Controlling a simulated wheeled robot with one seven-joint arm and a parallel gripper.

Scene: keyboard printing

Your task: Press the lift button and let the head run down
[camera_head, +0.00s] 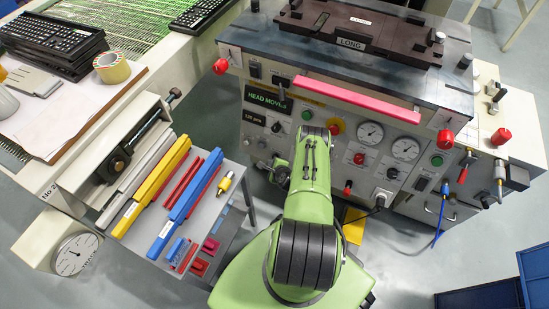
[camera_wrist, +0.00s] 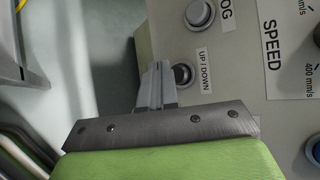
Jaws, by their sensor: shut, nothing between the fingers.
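The UP / DOWN button (camera_wrist: 183,75) is a dark round button with a pale ring on the cream panel, in the wrist view. My gripper (camera_wrist: 158,75) is shut and empty, its tips at the button's left edge; I cannot tell whether they touch it.
Above the UP / DOWN button in the wrist view is another button (camera_wrist: 199,13) labelled OG, partly cut off. A pink bar (camera_head: 355,99) runs along the machine's front edge. A side table (camera_head: 232,218) with coloured bars stands left of my arm. Gauges and knobs fill the panel's right.

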